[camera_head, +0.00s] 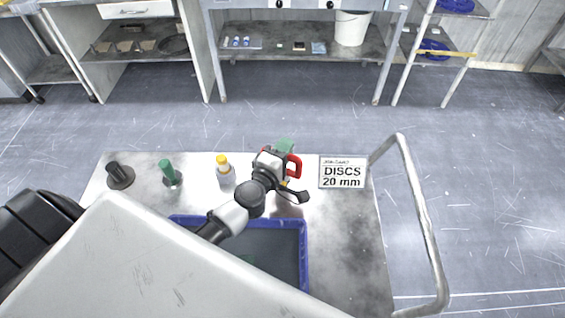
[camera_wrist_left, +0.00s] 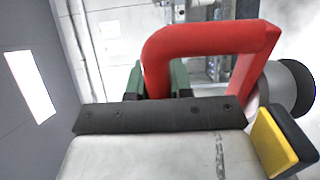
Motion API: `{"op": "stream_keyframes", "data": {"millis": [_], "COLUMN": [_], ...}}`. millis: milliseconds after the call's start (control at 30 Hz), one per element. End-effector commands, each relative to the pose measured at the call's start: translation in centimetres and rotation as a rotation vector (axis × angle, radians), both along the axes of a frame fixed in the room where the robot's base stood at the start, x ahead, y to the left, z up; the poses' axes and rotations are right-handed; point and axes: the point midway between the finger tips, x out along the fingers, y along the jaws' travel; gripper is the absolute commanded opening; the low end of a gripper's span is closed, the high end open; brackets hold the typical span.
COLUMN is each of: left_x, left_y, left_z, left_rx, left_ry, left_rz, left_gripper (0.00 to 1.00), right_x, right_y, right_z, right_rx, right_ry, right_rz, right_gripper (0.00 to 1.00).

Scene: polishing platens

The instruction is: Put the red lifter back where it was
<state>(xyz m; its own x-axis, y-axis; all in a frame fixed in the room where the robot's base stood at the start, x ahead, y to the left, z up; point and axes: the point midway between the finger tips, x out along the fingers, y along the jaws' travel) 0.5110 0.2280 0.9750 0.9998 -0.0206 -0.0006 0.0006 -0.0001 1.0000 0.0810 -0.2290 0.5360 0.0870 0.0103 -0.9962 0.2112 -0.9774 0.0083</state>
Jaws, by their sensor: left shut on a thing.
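The red lifter (camera_head: 296,163) is a red loop-shaped handle. My left gripper (camera_head: 284,154) is shut on it above the metal cart top. In the left wrist view the red handle (camera_wrist_left: 205,38) crosses in front of the green-tipped fingers (camera_wrist_left: 160,82). A dark round part (camera_wrist_left: 293,86) shows at its right end; I cannot tell whether it belongs to the lifter. The lifter's underside is hidden in the head view, so I cannot tell whether it touches the cart. My right gripper is not in view.
A "DISCS 20 mm" sign (camera_head: 343,173) lies right of the gripper. A blue bin (camera_head: 304,250) is nearer. A rail (camera_head: 424,220) bounds the right side.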

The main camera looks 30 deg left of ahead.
Motion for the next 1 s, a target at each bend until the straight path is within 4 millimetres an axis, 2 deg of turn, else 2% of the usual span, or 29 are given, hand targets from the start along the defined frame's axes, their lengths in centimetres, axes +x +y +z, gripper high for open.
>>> {"op": "stream_keyframes", "data": {"millis": [100,267,533,967,1000], "left_x": [0.3,0.3,0.3,0.3,0.2], "left_y": [0.7,0.9,0.8,0.8,0.8], "left_z": [-0.3,-1.0,-4.3,-4.6,-4.9], "left_rx": [0.000,-0.001,0.000,-0.001,-0.001], "left_ry": [-0.006,-0.005,-0.006,-0.006,0.000], "left_rz": [-0.001,-0.001,0.000,0.000,0.000], "left_gripper": [0.00,0.00,0.00,0.00,0.22], "right_x": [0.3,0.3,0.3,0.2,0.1], "right_y": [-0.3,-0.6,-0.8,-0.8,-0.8], "right_z": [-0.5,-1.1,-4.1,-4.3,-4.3], "right_rx": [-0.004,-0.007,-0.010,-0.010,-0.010], "right_ry": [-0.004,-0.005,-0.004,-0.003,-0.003], "right_rz": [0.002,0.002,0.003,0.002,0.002], "right_gripper": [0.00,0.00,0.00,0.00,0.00]}}
